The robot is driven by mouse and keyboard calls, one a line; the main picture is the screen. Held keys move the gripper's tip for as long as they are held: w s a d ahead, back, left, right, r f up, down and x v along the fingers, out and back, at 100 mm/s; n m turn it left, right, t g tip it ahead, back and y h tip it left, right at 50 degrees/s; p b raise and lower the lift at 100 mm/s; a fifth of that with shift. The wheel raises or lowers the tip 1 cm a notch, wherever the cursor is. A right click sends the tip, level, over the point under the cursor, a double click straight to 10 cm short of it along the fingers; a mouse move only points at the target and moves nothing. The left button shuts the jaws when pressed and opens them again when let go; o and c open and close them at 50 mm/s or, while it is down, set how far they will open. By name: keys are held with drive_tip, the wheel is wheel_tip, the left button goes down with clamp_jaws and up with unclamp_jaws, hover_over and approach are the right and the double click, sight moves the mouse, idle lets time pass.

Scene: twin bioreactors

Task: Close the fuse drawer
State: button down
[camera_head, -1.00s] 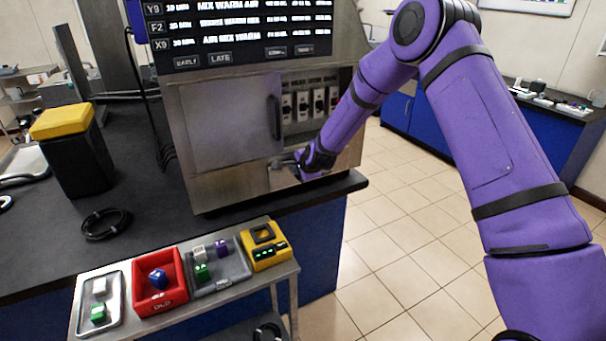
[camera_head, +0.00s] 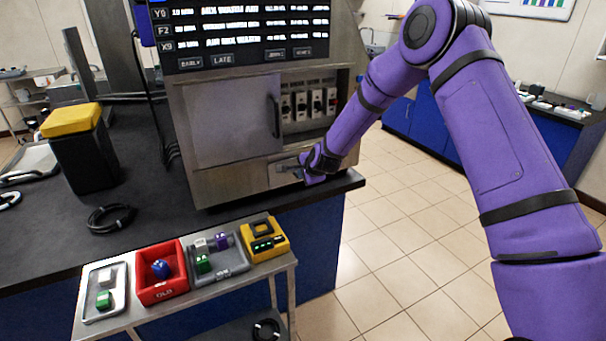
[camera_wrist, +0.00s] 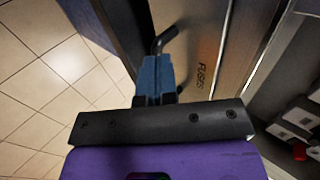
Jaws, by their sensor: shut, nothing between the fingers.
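The fuse drawer front (camera_wrist: 205,65), marked FUSES, fills the upper middle of the wrist view, seen steeply along its face. It also shows in the head view as a metal strip (camera_head: 283,172) low on the cabinet, below the grey door. A dark bent handle (camera_wrist: 166,38) stands at its left side in the wrist view. My gripper (camera_wrist: 153,72) is shut and empty, its fingertips close to the handle and drawer front. I cannot tell if they touch. In the head view my gripper (camera_head: 299,163) is at the drawer, partly hidden by my wrist. How far out the drawer stands is unclear.
The cabinet (camera_head: 235,120) has a grey door and an open bay of fuse switches (camera_head: 309,103) above the drawer. Tiled floor (camera_head: 390,240) to the right is clear.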

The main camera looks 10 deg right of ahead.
drive_tip(key=s+d+r+n+g+h, duration=0.1)
drive_tip(key=s+d+r+n, duration=0.35)
drive_tip(key=s+r, duration=0.85)
drive_tip(key=s+d+r+n+g, duration=0.1)
drive_tip(key=s+d+r+n, duration=0.35)
drive_tip(key=s+r, duration=0.8)
drive_tip(key=s+d+r+n+g+h, duration=0.1)
drive_tip(key=s+d+r, duration=0.3)
drive_tip(key=s, duration=0.9)
drive_tip(key=s+d+r+n+h, duration=0.1)
drive_tip(key=s+d+r+n, duration=0.2)
drive_tip(key=s, duration=1)
drive_tip(key=shift+d+r+n+g, duration=0.35)
drive_tip(key=shift+d+n+g, duration=0.05)
drive_tip(key=shift+d+n, duration=0.3)
